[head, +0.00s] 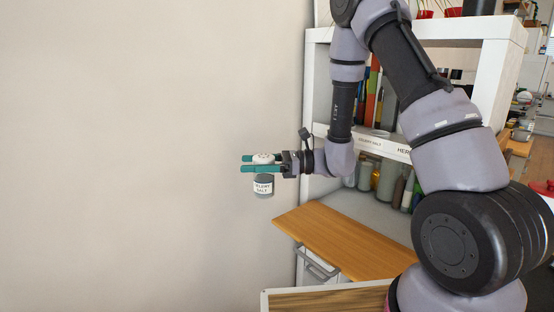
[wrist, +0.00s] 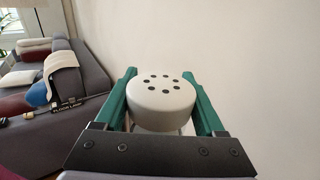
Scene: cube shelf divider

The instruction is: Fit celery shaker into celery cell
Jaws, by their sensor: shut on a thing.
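The celery shaker (head: 263,184) is a small jar with a grey body, a white label reading "CELERY SALT" and a pale cap. My gripper (head: 262,164) is shut on it just under the cap and holds it upright in the air, in front of the bare wall and left of the shelf. In the wrist view the shaker's white, holed cap (wrist: 162,100) sits between the two green fingers. A label on the shelf edge (head: 370,141) seems to read "CELERY SALT", with "HERBS" partly hidden to its right. The cell itself is largely hidden behind my arm.
The white shelf (head: 309,90) holds books above and several jars (head: 365,177) on a lower level. A wooden board (head: 345,243) juts out below. The space left of the shelf is clear. A grey sofa (wrist: 50,125) shows in the wrist view.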

